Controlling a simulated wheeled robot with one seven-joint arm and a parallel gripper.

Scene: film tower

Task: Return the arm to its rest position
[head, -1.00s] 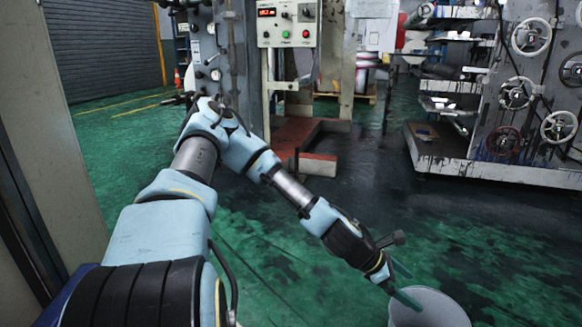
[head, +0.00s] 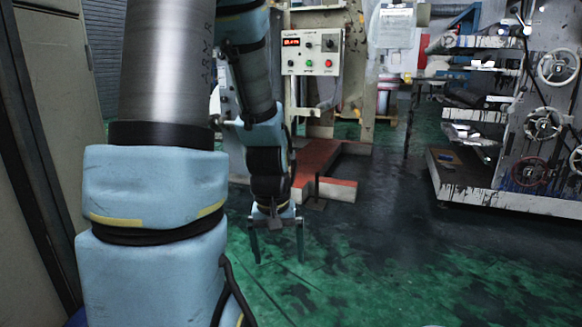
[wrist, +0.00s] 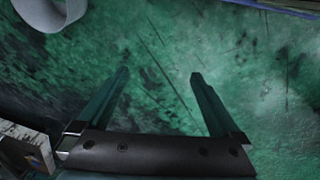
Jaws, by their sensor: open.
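My gripper (head: 277,254) hangs pointing down at the end of my raised arm, above the green floor (head: 350,285). Its two fingers are apart with nothing between them. The wrist view shows the same open fingers (wrist: 158,75) over bare, scuffed floor. My arm's upper links fill the left of the head view and hide part of the scene behind them.
A control panel (head: 312,52) with a red display stands behind my gripper, above a reddish base (head: 318,168). A machine with handwheels (head: 543,123) stands at right. A grey round container (wrist: 43,15) shows in the wrist view's top left. Floor at centre right is clear.

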